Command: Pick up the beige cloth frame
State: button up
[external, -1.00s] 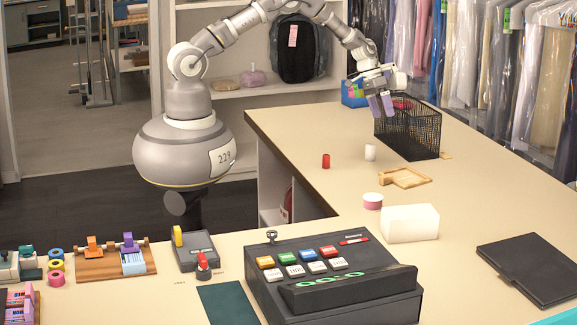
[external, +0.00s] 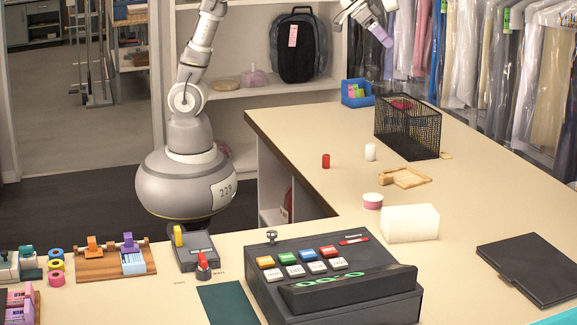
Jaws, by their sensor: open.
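The beige cloth frame (external: 406,179) lies flat on the beige counter, in front of the black mesh basket and behind the pink tape roll. Nothing touches its near side. My gripper (external: 383,36) is raised high at the top of the view, beyond and well above the frame. Its purple fingers point down to the right. It is open and nothing shows between the fingers.
The black mesh basket (external: 408,126) stands behind the frame with a red item inside. A white block (external: 410,223), a pink roll (external: 373,201), a white cylinder (external: 370,152) and a red cylinder (external: 326,161) stand nearby. Bagged garments (external: 480,60) hang at the right.

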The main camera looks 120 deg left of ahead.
jog(key=s+d+r+m+t+b, duration=0.1)
jog(key=s+d+r+t+b, duration=0.2)
jog(key=s+d+r, duration=0.3)
jog(key=s+d+r+m+t+h+b, duration=0.1)
jog(key=s+d+r+b, duration=0.4)
jog(key=d, duration=0.7)
jog(key=shift+s+d+r+m+t+b, duration=0.4)
jog(key=shift+m+t+b, duration=0.3)
jog(key=shift+m+t, duration=0.15)
jog(key=shift+t+h, duration=0.3)
jog(key=shift+t, duration=0.25)
jog(key=s+d+r, duration=0.2)
jog(key=s, duration=0.1)
jog(key=shift+r+b, duration=0.1)
jog(key=shift+b, duration=0.3)
jog(key=c, duration=0.4)
jog(key=shift+w, duration=0.1)
jog(key=shift+a, duration=0.1)
